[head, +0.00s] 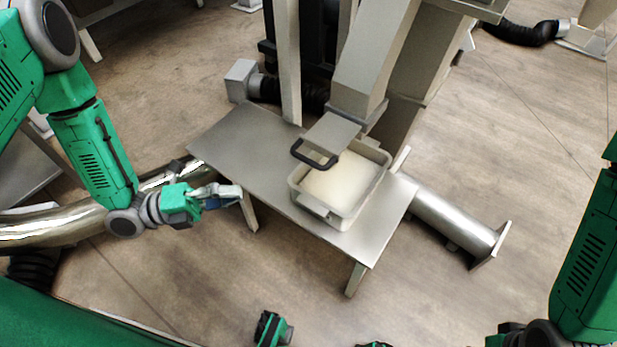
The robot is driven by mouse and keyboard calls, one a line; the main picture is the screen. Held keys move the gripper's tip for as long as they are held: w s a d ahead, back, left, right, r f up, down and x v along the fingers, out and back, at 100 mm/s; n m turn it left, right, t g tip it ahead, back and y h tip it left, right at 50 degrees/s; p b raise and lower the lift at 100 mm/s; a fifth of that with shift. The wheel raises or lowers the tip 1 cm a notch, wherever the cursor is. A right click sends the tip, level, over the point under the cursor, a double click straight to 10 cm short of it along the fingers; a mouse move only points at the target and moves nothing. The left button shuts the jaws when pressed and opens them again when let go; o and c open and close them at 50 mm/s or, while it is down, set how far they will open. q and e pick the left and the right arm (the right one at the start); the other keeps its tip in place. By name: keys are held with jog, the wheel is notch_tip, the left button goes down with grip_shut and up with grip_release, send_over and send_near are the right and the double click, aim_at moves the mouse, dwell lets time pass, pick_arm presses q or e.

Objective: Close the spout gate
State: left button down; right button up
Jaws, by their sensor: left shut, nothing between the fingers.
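The spout (372,70) is a square beige-grey duct that slopes down over the table. Its gate (331,133) is a flat grey plate that juts out from the spout's lower end, with a black loop handle (314,158) at its front edge. Below it is a pale bin (338,222) with a cream-white fill. My left gripper (238,194) is shut and empty, left of the bin near the table's front edge and apart from the handle. My right arm comes in at the right edge; its gripper is out of view.
The metal table (235,135) carries the bin and is bare on its left part. A steel pipe (455,222) runs behind the table's right end. A shiny curved pipe (60,222) lies at the left, behind my left arm. The floor in front is mostly free.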

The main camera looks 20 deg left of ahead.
aim_at(308, 143)
pick_arm(q)
jog(key=w+a+r+b+x, duration=0.1)
jog(key=w+b+x, duration=0.1)
jog(key=x, duration=1)
jog(key=shift+d+m+g, duration=0.2)
jog(key=shift+m+g, duration=0.1)
jog(key=shift+m, duration=0.1)
jog(key=shift+w, duration=0.1)
jog(key=w+d+b, duration=0.1)
jog(key=w, duration=0.1)
jog(key=w+d+b, duration=0.1)
jog(key=w, duration=0.2)
jog(key=w+d+b, duration=0.1)
jog(key=w, duration=0.1)
jog(key=shift+w+f, duration=0.2)
jog(key=shift+w, duration=0.15)
jog(key=shift+w+a+r, duration=0.1)
jog(key=shift+w+r, duration=0.05)
jog(key=shift+r, duration=0.1)
